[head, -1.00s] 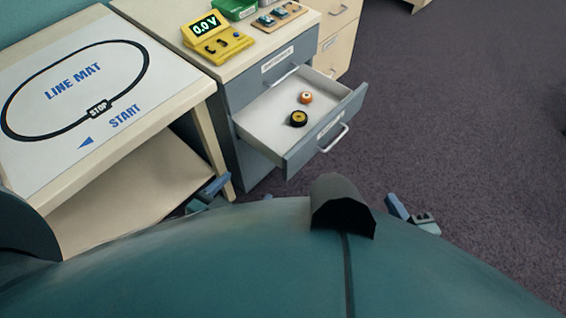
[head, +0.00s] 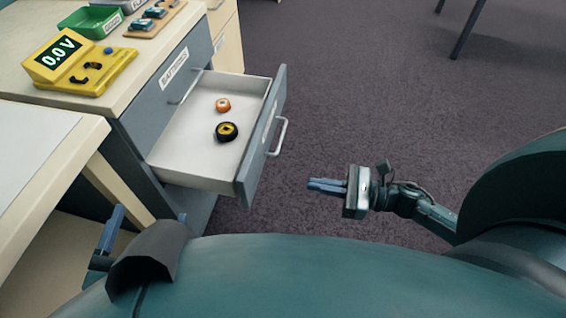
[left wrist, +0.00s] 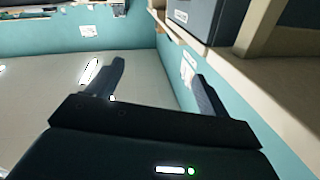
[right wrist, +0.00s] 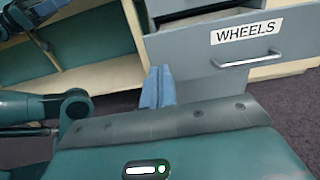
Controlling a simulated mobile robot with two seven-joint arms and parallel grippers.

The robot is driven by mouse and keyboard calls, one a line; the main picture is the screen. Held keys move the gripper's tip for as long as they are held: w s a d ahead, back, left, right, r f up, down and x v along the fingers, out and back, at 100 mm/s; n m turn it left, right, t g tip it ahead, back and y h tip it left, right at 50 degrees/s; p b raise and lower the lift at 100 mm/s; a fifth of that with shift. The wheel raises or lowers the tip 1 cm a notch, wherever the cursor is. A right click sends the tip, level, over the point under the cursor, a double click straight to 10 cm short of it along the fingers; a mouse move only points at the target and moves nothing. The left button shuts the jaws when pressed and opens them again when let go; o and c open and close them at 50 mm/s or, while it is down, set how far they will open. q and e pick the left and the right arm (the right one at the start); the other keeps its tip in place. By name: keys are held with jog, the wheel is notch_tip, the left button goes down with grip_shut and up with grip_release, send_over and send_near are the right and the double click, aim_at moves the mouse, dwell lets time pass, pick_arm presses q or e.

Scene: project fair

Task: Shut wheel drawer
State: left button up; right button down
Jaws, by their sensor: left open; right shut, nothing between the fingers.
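The wheel drawer (head: 190,175) is pulled open from the grey cabinet. An orange wheel (head: 223,104) and a yellow-and-black wheel (head: 227,131) lie in it. Its grey front with a silver handle (head: 282,137) also shows in the right wrist view, with a WHEELS label (right wrist: 247,31). My right gripper (head: 312,185) is shut and empty, in front of the drawer and apart from it. Its fingers (right wrist: 158,74) point toward the left part of the drawer front. My left gripper (left wrist: 158,82) is open and empty; in the head view it is partly hidden at lower left.
A yellow meter (head: 80,65) reading 0.0 V, a green tray (head: 92,22) and a small board (head: 155,18) stand on the cabinet top. A pale table (head: 50,160) is at the left. The carpet (head: 380,90) beyond the drawer is clear.

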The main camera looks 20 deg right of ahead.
aim_at(249, 172)
pick_arm(q)
jog(key=shift+s+d+r+m+t+h+b, duration=0.15)
jog(key=shift+d+m+t+h+b, duration=0.2)
jog(key=shift+h+b, duration=0.2)
pick_arm(e)
jog(key=x, duration=1.3)
jog(key=shift+w, duration=0.1)
jog(key=shift+a, duration=0.1)
jog(key=shift+w+a, duration=0.15)
pick_arm(q)
jog(key=h+b, duration=0.1)
jog(key=b, duration=0.3)
jog(key=w+t+h+b, duration=0.1)
jog(key=b, duration=0.2)
jog(key=shift+w+a+r+b, duration=0.2)
jog(key=shift+w+r+b, duration=0.05)
jog(key=shift+r+b, duration=0.1)
pick_arm(e)
jog(key=x, duration=2.4)
jog(key=shift+r, duration=0.25)
pick_arm(q)
jog(key=shift+a+f, duration=0.1)
pick_arm(e)
jog(key=shift+w, duration=0.1)
pick_arm(q)
jog(key=shift+w, duration=0.1)
